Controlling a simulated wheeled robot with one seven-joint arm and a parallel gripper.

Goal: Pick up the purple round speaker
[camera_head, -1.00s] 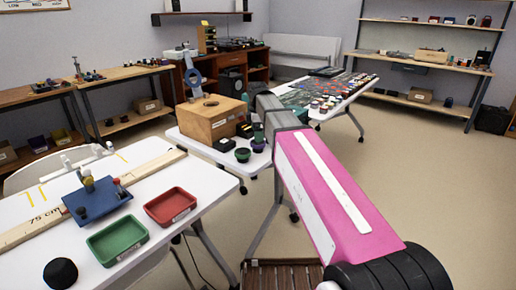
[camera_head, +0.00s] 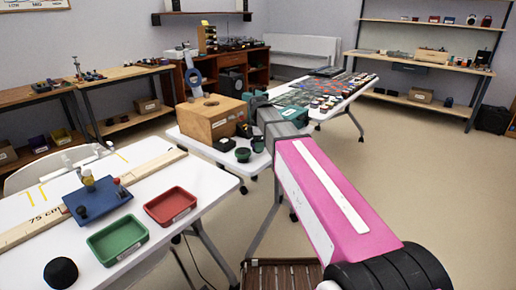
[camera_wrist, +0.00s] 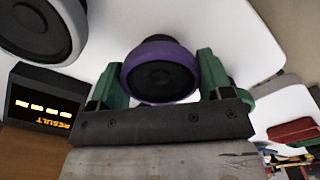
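The purple round speaker (camera_wrist: 160,75) shows in the wrist view, its dark cone facing the camera, on a white tabletop. My gripper (camera_wrist: 160,62) has its green fingers spread wide on either side of the speaker. The fingertips lie close beside its rim; whether they touch it is unclear. In the head view my gripper (camera_head: 277,108) is at the right end of the middle white table, and I cannot make out the purple speaker there.
A larger grey speaker (camera_wrist: 42,28) and a box with a lit display (camera_wrist: 42,100) lie left of the fingers. A green round thing (camera_wrist: 243,101) is partly behind the right finger. A wooden box (camera_head: 212,119) and small dark cups (camera_head: 243,155) share the table.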

